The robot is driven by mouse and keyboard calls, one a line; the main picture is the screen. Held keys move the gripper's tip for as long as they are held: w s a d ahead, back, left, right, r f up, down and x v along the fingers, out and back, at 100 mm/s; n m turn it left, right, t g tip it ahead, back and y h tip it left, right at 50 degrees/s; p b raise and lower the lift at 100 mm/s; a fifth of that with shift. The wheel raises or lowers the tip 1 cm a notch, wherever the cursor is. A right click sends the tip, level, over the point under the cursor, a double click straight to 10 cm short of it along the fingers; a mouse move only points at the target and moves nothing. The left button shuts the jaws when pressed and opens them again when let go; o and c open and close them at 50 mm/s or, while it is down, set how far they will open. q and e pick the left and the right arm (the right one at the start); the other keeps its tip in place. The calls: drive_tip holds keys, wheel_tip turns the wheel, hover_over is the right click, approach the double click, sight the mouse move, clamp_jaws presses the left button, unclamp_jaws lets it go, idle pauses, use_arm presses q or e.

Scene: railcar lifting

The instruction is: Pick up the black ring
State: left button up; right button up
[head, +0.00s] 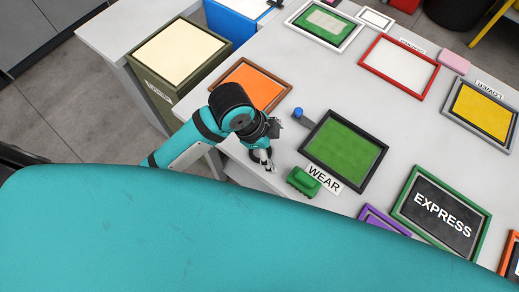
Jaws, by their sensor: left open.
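A small dark round shape, seemingly the black ring (255,156), lies on the white table beside the green block, close to the table's front edge. My left gripper (266,163) points down right over it and hides part of it. The gripper is open; whether its fingers touch the ring I cannot tell. My right gripper is out of view.
A black-framed green tray (374,171), an orange tray (287,95) and a small blue knob (298,113) are nearby. A green-framed EXPRESS tray (398,208) lies farther right.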

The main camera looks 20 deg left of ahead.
use_arm(q)
drive_tip(key=w+a+r+m+g+y, duration=0.2)
drive_tip(key=w+a+r+m+y, duration=0.25)
drive_tip(key=m, duration=0.65)
drive_tip(key=shift+h, duration=0.35)
drive_tip(key=f+p, duration=0.2)
drive_tip(key=f, duration=0.9)
drive_tip(key=shift+s, duration=0.2)
wheel_tip(320, 180, down, 4)
drive_tip(key=shift+f+p, duration=0.1)
drive_tip(key=shift+p, duration=0.65)
drive_tip(key=shift+f, duration=0.55)
drive_tip(key=c, duration=1.3)
drive_tip(key=shift+r, duration=0.1)
